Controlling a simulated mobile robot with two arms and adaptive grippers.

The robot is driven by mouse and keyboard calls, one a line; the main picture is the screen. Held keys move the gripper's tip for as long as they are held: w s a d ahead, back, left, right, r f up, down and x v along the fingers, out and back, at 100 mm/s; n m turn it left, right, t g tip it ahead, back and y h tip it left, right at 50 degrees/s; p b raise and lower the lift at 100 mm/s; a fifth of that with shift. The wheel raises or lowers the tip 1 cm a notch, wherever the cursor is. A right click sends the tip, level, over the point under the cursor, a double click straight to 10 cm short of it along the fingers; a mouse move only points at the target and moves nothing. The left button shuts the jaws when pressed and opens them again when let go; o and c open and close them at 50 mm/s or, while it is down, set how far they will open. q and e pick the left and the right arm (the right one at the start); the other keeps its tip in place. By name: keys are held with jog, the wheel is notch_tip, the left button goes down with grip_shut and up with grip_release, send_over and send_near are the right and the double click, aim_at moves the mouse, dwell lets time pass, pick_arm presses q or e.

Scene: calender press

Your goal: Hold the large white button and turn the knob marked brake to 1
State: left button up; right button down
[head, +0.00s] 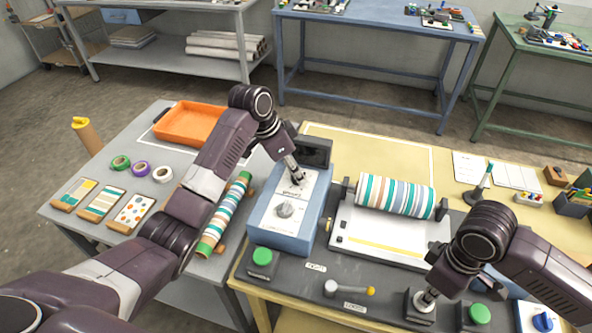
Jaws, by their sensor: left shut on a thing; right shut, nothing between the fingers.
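The blue control box (266,232) with a pale sloped panel stands left of the roller. My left gripper (297,180) is shut on a small knob at the upper part of that panel; the gripper mostly hides the knob. A larger grey knob (285,209) sits below it, free; the lettering is too small to read surely. My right gripper (427,299) is shut and empty, pointing down with its tips at a white button (421,307) on a dark box; I cannot tell how far the button is pressed.
Green buttons sit at the left (262,256) and right (479,314) of the dark base. A lever with a yellow tip (349,289) lies between. A striped roller (395,195) and a blue knob (543,321) are to the right. An orange tray (188,138) is at back left.

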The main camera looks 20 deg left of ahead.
pick_arm(q)
jog(key=shift+n, duration=0.3)
pick_arm(e)
jog(key=shift+s+f, duration=0.2)
jog(key=shift+f, duration=0.05)
pick_arm(q)
jog(key=n+y, duration=0.1)
jog(key=n, duration=0.1)
jog(key=n+t+y, duration=0.1)
jog(key=n, duration=0.2)
jog(key=shift+s+d, duration=0.1)
jog(key=shift+d, duration=0.1)
jog(key=shift+n+y, duration=0.8)
jog(key=shift+n, duration=1.3)
jog(key=shift+t, duration=0.3)
jog(key=o, duration=1.1)
